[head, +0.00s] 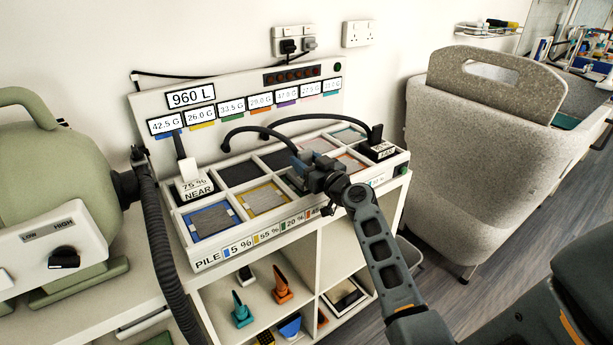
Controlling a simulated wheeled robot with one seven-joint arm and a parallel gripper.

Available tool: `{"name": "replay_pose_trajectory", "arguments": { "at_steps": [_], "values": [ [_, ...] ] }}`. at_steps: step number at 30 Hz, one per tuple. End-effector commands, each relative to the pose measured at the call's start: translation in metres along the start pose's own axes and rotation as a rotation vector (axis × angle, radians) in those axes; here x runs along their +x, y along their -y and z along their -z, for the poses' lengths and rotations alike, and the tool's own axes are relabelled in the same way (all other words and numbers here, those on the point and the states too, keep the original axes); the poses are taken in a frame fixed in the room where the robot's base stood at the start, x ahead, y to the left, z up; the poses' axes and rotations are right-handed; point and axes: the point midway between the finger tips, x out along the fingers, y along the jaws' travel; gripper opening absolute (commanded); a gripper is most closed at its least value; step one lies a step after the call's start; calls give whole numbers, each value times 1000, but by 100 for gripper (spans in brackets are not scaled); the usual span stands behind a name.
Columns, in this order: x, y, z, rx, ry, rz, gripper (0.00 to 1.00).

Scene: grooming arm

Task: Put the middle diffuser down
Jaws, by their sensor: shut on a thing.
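My gripper (312,175) is over the middle of the white tray unit (205,258) and is shut on a dark grey-blue piece (298,164), which I take to be the middle diffuser. A black hose (258,129) arcs over to it from the back panel. The gripper covers much of this piece and the compartment under it, so I cannot tell whether it touches the tray. A black nozzle stands on the white NEAR block (194,188) at the left. Another stands by the dark FAR block (381,150) at the right.
A panel with several weight displays (191,97) stands behind the tray. A green tank (50,165) with a ribbed hose (155,225) is at the left. Teal (242,312) and orange (282,288) tools are on the shelf below.

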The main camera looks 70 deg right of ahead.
Motion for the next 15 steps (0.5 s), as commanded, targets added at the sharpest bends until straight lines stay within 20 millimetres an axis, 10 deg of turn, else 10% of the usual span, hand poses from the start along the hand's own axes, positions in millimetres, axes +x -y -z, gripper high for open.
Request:
{"name": "replay_pose_trajectory", "arguments": {
  "at_steps": [15],
  "values": [
    [0,0,10,-2,-3,0,0]
  ]
}}
